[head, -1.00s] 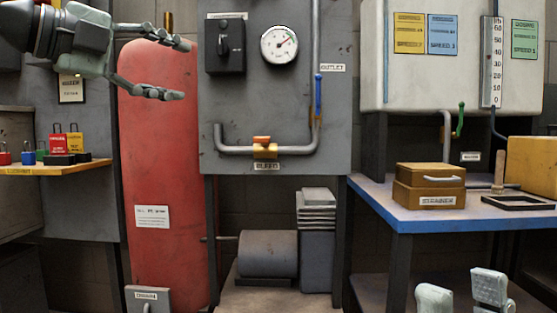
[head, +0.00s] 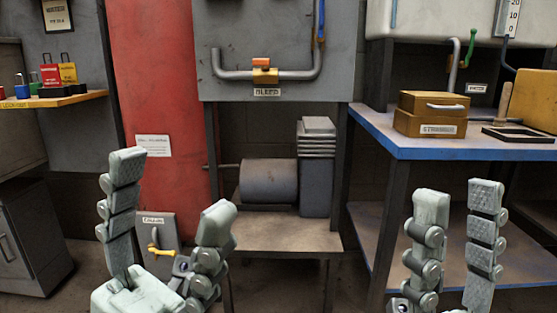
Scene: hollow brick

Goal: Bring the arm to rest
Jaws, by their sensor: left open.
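My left gripper (head: 171,184) is at the lower left of the head view, fingers pointing up and spread wide apart with nothing between them. It shows in front of the red tank (head: 165,75) and partly covers the small grey drain box (head: 160,229) with its yellow handle. My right gripper (head: 457,195) is at the lower right, fingers up and apart, with nothing between them. It shows in front of the blue-edged bench. Neither gripper touches anything that I can see.
A grey panel (head: 225,85) carries a pipe with an orange-topped bleed valve (head: 264,70). A pump (head: 268,181) stands on a low stand below. The blue-edged bench (head: 400,148) holds a strainer box (head: 432,115). A yellow shelf (head: 60,100) with padlocks is at left.

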